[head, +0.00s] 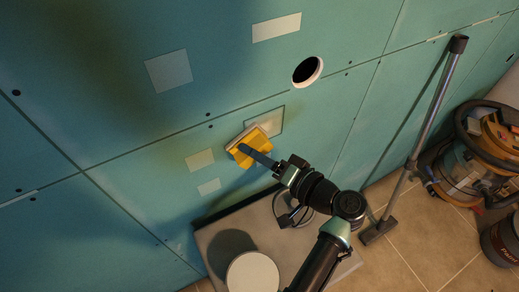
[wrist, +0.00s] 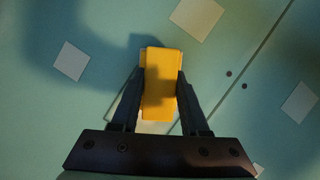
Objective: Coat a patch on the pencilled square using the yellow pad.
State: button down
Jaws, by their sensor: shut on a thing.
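The yellow pad (head: 241,158) is in my gripper (head: 246,151), close to the green wall in the head view. I cannot tell whether its pale face touches the wall. In the wrist view the pad (wrist: 160,85) sits between both fingers of my gripper (wrist: 160,74), which is shut on it. The pencilled square (head: 283,122) is a thin dark outline just up and right of the pad. A paler patch (head: 269,123) shows inside it. The pad and its edge hide the square's lower left part.
Pale rectangles (head: 168,71) (head: 277,27) (head: 200,160) mark the wall around the square. A white-rimmed round hole (head: 307,71) lies up and right. Below stands a grey surface with a round pale-topped container (head: 253,274). A vacuum cleaner (head: 480,150) and its tube (head: 437,105) stand right.

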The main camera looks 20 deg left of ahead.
aim_at(270, 144)
jog(key=shift+r+p, duration=0.75)
jog(key=shift+r, duration=0.55)
jog(key=shift+w+d+f+b, duration=0.2)
jog(key=shift+w+d+b, duration=0.2)
jog(key=shift+b, duration=0.25)
jog(key=shift+w+d+b, duration=0.75)
jog(key=shift+d, duration=0.15)
jog(key=shift+w+d+f+b, duration=0.1)
jog(key=shift+w+d+b, duration=0.65)
jog(key=shift+b, duration=0.2)
jog(key=shift+w+d+b, duration=0.3)
jog(key=shift+w+b, duration=0.1)
jog(key=shift+w, duration=0.05)
jog(key=w+d+b, duration=0.1)
jog(key=b, duration=0.1)
jog(key=shift+w+d+b, duration=0.3)
jog(key=shift+w+d, duration=0.05)
jog(key=shift+w, duration=0.05)
jog(key=shift+w+d+r, duration=0.2)
jog(key=shift+w+d, duration=0.05)
jog(key=shift+d, duration=0.1)
jog(key=shift+s+a+r+p, duration=0.1)
jog(key=shift+s+a+p, duration=0.6)
jog(key=shift+a+p, duration=0.05)
jog(key=shift+s+a+p, duration=2.15)
jog(key=shift+s+a, duration=0.7)
